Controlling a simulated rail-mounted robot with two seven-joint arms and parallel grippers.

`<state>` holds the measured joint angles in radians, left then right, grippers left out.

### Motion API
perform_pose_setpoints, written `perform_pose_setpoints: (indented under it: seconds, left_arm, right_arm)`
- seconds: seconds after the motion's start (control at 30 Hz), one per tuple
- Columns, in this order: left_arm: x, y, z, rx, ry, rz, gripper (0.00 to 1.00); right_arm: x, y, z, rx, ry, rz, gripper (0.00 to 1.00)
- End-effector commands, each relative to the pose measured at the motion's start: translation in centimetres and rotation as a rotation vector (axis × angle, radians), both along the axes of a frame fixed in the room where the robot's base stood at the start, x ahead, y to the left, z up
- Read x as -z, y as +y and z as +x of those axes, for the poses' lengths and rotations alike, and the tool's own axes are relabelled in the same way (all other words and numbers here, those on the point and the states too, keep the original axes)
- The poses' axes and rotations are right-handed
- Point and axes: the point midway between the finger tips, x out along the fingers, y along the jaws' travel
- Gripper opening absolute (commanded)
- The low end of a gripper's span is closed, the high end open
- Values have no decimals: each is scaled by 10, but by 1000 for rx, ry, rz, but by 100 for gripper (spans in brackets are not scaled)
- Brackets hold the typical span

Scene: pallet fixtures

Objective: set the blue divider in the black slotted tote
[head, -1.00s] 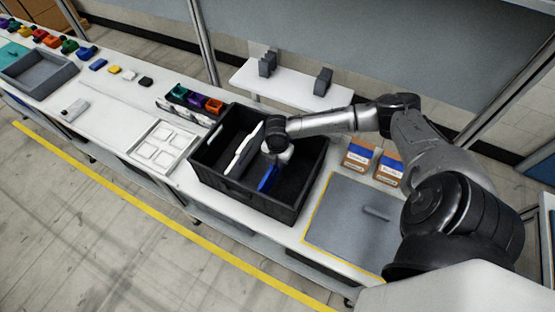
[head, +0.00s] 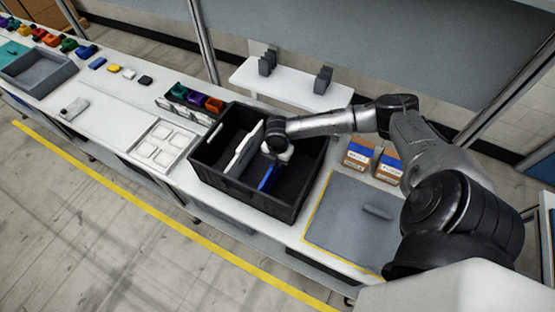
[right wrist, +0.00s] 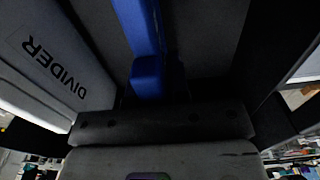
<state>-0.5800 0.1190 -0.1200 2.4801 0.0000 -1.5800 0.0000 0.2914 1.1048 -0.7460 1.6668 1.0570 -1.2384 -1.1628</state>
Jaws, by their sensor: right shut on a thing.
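The black slotted tote (head: 273,207) stands on the white bench. The blue divider (head: 268,178) is inside the tote, in its right part, partly hidden under my right gripper (head: 276,152). My right gripper is shut on the blue divider, which also shows in the right wrist view (right wrist: 142,35) running up from the jaws. I cannot tell whether its lower edge sits in slots. A white divider (head: 243,148) stands across the tote left of it; its side, lettered DIVIDER (right wrist: 55,68), shows in the right wrist view. My left gripper is not in view.
A white tray with square pieces (head: 163,146) is left of the tote. Small cartons (head: 358,155) and a grey mat (head: 350,222) lie to the right. A raised shelf (head: 290,87) is behind.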

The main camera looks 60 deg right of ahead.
Motion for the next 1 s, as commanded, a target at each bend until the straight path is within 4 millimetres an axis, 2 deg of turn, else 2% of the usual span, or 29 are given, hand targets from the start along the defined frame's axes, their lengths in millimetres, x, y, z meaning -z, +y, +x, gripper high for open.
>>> perform_pose_setpoints:
  seconds: [0.5, 0.53, 0.8, 1.0]
  left_arm:
    - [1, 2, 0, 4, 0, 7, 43]
    - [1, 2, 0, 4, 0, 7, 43]
    - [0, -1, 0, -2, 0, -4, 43]
    - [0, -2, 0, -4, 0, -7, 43]
  right_arm:
    - [3, 0, 0, 0, -1, 0, 0]
    - [3, 0, 0, 0, -1, 0, 19]
    - [3, 0, 0, 0, -1, 0, 45]
    - [4, 0, 0, 0, 0, 0, 46]
